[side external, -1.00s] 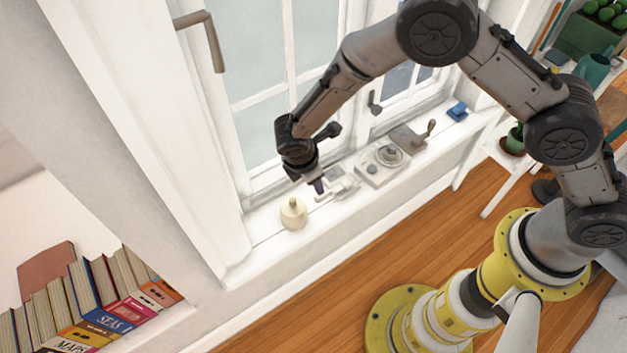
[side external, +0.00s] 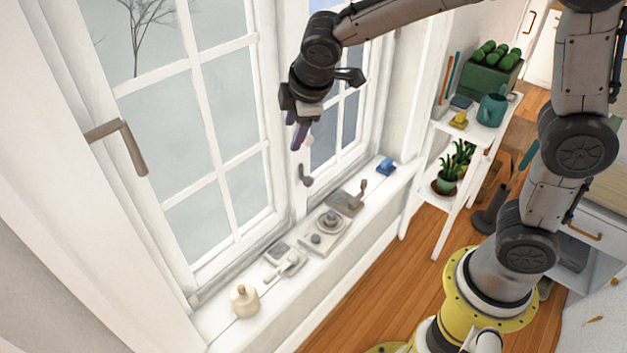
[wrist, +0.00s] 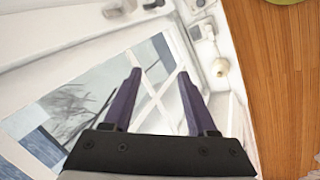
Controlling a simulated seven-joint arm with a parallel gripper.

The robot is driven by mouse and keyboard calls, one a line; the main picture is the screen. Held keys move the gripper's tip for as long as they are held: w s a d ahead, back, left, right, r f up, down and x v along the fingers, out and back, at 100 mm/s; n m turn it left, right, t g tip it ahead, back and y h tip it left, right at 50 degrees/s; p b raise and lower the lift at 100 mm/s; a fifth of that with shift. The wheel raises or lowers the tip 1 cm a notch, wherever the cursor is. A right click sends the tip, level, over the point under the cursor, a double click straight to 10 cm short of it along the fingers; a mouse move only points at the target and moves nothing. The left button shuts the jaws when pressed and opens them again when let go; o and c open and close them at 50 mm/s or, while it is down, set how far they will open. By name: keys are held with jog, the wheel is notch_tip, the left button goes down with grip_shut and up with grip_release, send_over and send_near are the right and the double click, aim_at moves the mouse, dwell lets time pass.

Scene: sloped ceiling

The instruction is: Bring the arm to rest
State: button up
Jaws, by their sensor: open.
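My gripper (side external: 299,132) hangs in the air in front of the window, well above the white sill (side external: 222,338). Its two purple fingers (wrist: 160,98) are apart in the wrist view, with nothing between them but the window behind. In the side view the fingers point down and touch nothing. My arm reaches across the top of the side view, and part of it runs out of the picture there.
On the sill stand a cream bell-shaped object (side external: 244,300), a small white-grey item (side external: 286,264), a plate with a round knob (side external: 330,224), a grey block with a handle (side external: 347,203) and a blue object (side external: 386,166). A plant shelf (side external: 440,208) stands right.

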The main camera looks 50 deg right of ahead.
jog(key=s+d+r+m+t, duration=0.1)
jog(key=s+d+r+m, duration=0.25)
jog(key=s, duration=0.35)
jog(key=s+d+r+m+t, duration=0.1)
jog(key=s+d+r+m, duration=0.1)
jog(key=s+d+r, duration=0.45)
jog(key=s+a+f+m, duration=0.1)
jog(key=s+f+m, duration=0.1)
jog(key=s, duration=0.4)
jog(key=s+a+f+m+g+y, duration=0.1)
jog(key=s+a+f+m, duration=0.1)
jog(key=s, duration=0.4)
notch_tip(320, 180, down, 3)
jog(key=shift+s+a+r+m+y, duration=0.2)
jog(key=shift+m+y, duration=0.1)
jog(key=shift+m, duration=0.45)
